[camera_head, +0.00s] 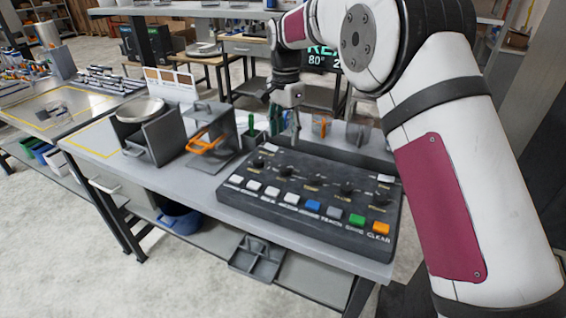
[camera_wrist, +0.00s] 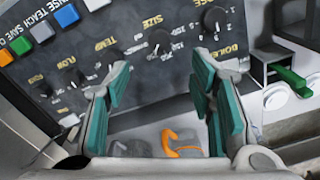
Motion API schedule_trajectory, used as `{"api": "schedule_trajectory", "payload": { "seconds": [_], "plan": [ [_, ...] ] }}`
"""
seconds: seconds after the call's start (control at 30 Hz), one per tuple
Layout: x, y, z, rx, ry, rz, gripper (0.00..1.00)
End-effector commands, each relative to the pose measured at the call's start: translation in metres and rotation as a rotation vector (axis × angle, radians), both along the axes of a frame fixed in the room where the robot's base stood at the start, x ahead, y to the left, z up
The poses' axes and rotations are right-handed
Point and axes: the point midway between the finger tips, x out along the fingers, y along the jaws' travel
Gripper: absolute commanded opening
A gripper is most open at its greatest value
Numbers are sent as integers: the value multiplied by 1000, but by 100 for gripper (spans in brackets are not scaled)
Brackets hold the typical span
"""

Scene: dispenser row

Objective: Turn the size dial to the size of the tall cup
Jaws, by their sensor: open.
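The black control panel (camera_head: 300,195) lies on the bench with a row of dials above a row of buttons. The size dial (camera_wrist: 158,40) has a dark knob with a pale mark and sits by the printed SIZE label in the wrist view. It is small in the head view (camera_head: 286,170). My gripper (camera_wrist: 162,72) is open, with teal pads apart and nothing between them. In the wrist view the size dial shows beyond the gap between the fingertips. In the head view my gripper (camera_head: 295,130) is over the panel's back edge. I cannot make out the tall cup.
Other dials flank it, including the temperature dial (camera_wrist: 115,55) and a dial (camera_wrist: 215,18) on the other side. A unit with an orange handle (camera_head: 207,143) stands left of the panel. A green lever (camera_wrist: 290,80) shows at right in the wrist view.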

Motion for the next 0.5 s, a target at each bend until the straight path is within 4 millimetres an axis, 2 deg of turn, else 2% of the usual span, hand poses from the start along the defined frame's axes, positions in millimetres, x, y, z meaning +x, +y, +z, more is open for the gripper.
{"api": "schedule_trajectory", "payload": {
  "seconds": [0.3, 0.5],
  "plan": [
    [-2, -1, -64, -2, 5, 1, 50],
    [-2, 0, -95, -1, 4, 1, 50]
  ]
}}
